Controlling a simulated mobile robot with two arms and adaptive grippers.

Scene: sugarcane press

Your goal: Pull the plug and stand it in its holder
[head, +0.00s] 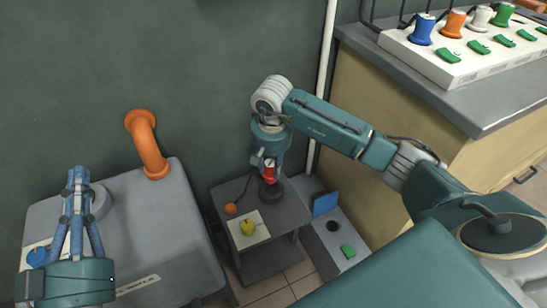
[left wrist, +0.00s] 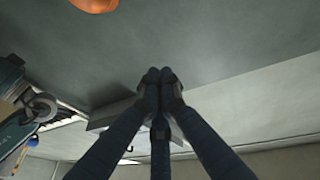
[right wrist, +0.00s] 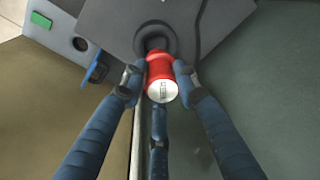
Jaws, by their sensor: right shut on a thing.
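The red plug (head: 269,175) with a silver end stands over a round black base (head: 272,194) on the small dark table. My right gripper (head: 266,164) is shut around the plug from above; the right wrist view shows the red body (right wrist: 161,68) between its fingers. The plug's lower end meets or overlaps the black base (right wrist: 153,37); I cannot tell whether it is seated. A grey box (head: 318,246) with a dark round hole (head: 333,226) stands right of the table. My left gripper (head: 76,176) has its fingertips together, empty, over the grey cabinet at left.
A blue panel (head: 325,204) and green button (head: 348,251) are on the grey box. An orange pipe (head: 147,146) rises at left. A white strip (head: 465,62) holds several coloured plugs.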

